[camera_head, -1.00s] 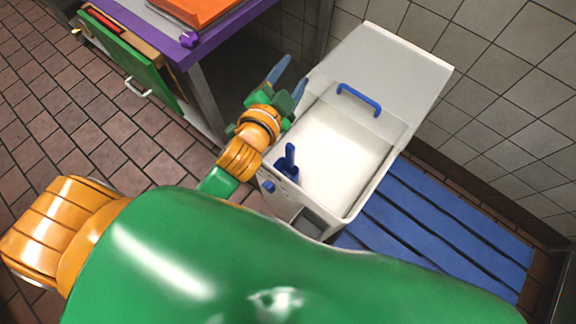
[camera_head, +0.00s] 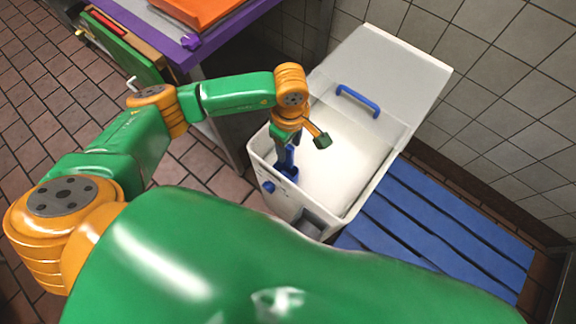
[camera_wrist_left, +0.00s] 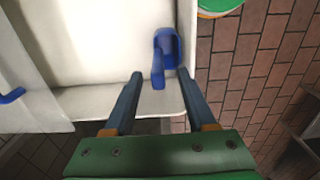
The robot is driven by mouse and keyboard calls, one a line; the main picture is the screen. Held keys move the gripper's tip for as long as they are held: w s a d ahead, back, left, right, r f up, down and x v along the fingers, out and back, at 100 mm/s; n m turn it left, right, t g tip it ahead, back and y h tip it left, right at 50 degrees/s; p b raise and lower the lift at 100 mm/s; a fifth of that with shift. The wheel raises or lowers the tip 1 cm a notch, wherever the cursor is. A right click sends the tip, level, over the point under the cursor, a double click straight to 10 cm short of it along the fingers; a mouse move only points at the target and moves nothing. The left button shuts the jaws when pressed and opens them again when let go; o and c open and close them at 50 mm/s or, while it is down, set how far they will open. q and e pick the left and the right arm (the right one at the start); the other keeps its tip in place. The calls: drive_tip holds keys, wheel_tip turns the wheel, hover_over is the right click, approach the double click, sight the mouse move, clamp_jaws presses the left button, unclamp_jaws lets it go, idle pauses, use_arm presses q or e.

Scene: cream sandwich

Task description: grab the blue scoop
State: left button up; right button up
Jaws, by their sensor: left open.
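The blue scoop (camera_head: 292,173) stands at the near-left corner inside the open white bin (camera_head: 345,211), its handle up. My left gripper (camera_head: 287,158) is over that corner, pointing down, and partly covers the scoop's handle. In the left wrist view, the blue scoop (camera_wrist_left: 167,42) lies ahead of the open left gripper (camera_wrist_left: 160,75). Its handle end shows between the two fingertips, with a gap on both sides. I cannot tell the exact depth between fingers and handle. My right gripper is not in view.
The bin's pale lid (camera_head: 385,65) stands open at the back, with a blue handle (camera_head: 358,100). A blue slatted platform (camera_head: 440,225) is to the right. A purple-edged table (camera_head: 185,50) with an open green door (camera_head: 125,50) is at upper left.

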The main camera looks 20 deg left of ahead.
use_arm(q)
wheel_tip(320, 180, down, 4)
drive_tip(key=shift+w+r, duration=0.1)
clamp_jaws()
idle(1.4)
